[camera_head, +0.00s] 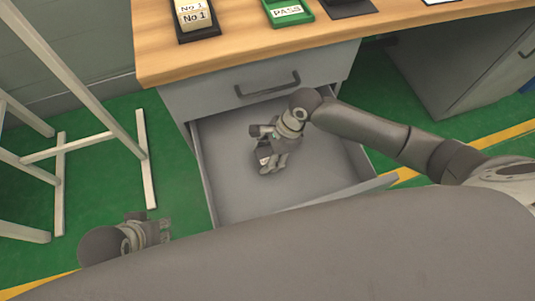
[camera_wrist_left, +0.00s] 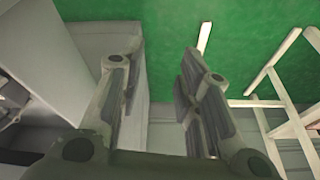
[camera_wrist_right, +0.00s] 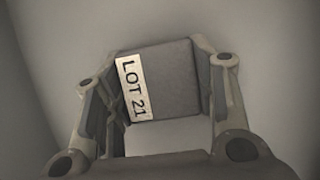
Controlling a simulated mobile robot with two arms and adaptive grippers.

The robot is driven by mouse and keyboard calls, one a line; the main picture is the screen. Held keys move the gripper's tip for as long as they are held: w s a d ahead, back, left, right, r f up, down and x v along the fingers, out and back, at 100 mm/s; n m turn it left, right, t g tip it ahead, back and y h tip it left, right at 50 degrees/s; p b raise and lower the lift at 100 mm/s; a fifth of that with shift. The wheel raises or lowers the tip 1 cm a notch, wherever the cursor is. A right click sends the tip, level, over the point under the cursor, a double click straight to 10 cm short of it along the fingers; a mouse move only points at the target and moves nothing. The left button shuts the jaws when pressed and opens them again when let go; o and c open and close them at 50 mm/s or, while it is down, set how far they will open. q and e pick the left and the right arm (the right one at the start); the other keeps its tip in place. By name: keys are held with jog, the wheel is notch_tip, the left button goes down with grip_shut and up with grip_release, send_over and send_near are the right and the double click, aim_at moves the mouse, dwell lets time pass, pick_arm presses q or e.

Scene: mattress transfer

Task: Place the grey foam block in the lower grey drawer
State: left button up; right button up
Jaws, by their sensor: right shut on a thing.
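The lower grey drawer (camera_head: 235,195) is pulled open under the desk. My right gripper (camera_head: 268,160) is inside the drawer's outline, near its middle. In the right wrist view, the gripper (camera_wrist_right: 160,110) is shut on the grey foam block (camera_wrist_right: 165,75), which has a white "LOT 21" label. The block is mostly hidden by the fingers in the head view. I cannot tell whether it touches the drawer floor. My left gripper (camera_head: 165,230) is outside the drawer, low at the left. Its fingers are apart and empty in the left wrist view (camera_wrist_left: 160,95).
A closed upper drawer (camera_head: 265,80) with a dark handle is above the open one. The wooden desktop (camera_head: 235,52) holds a "No 1" holder (camera_head: 195,18) and a green "PASS" tray (camera_head: 288,10). A white frame (camera_head: 145,160) stands at the left. Green floor lies between the frame and drawer.

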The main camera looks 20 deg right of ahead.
aim_at(269, 154)
jog(key=o, duration=0.9)
jog(key=shift+f, duration=0.1)
pick_arm(q)
jog(key=shift+f, duration=0.3)
pick_arm(e)
jog(key=shift+o, duration=0.2)
jog(key=p+v, duration=0.1)
jog(key=v, duration=0.3)
jog(key=shift+a, duration=0.1)
pick_arm(q)
notch_tip(269, 154, down, 14)
jog(key=p, duration=0.3)
jog(key=shift+w+d+r+g, duration=0.2)
jog(key=shift+w+r+g, duration=0.05)
jog(key=shift+w+g, duration=0.2)
pick_arm(e)
jog(key=v, duration=0.8)
jog(key=shift+s, duration=0.1)
